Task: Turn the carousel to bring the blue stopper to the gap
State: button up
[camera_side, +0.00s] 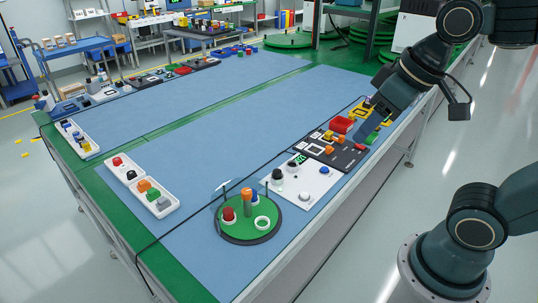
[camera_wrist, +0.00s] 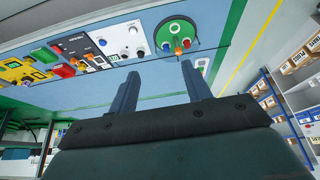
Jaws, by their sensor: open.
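The carousel (camera_side: 243,232) is a round green disc with a dark rim near the front of the table in the side view. It carries a red piece (camera_side: 228,214), an orange-topped piece (camera_side: 247,194) and white ring holders (camera_side: 262,222). The wrist view shows the carousel (camera_wrist: 176,29) at top centre, with a small blue piece (camera_wrist: 165,46), likely the blue stopper, beside orange and red ones. I cannot make out the blue piece in the side view, nor tell which spot is the gap. My gripper (camera_wrist: 160,72) is open and empty, well away from the carousel, above the table's right side.
A white panel (camera_side: 318,190) with knobs lies beside the carousel, then a dark panel (camera_side: 338,157) and a red block (camera_side: 341,125) nearer my gripper. White trays (camera_side: 157,209) with coloured pieces lie left. A dark cable crosses the table. The blue middle surface is clear.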

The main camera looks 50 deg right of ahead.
jog(key=w+a+g, duration=0.1)
jog(key=w, duration=0.7)
jog(key=n+g, duration=0.3)
jog(key=g, duration=0.1)
send_over(246, 190)
notch_tip(246, 190, down, 14)
jog(key=shift+s+r, duration=0.1)
jog(key=shift+r, duration=0.1)
notch_tip(246, 190, down, 14)
jog(key=shift+r, duration=0.1)
grip_shut()
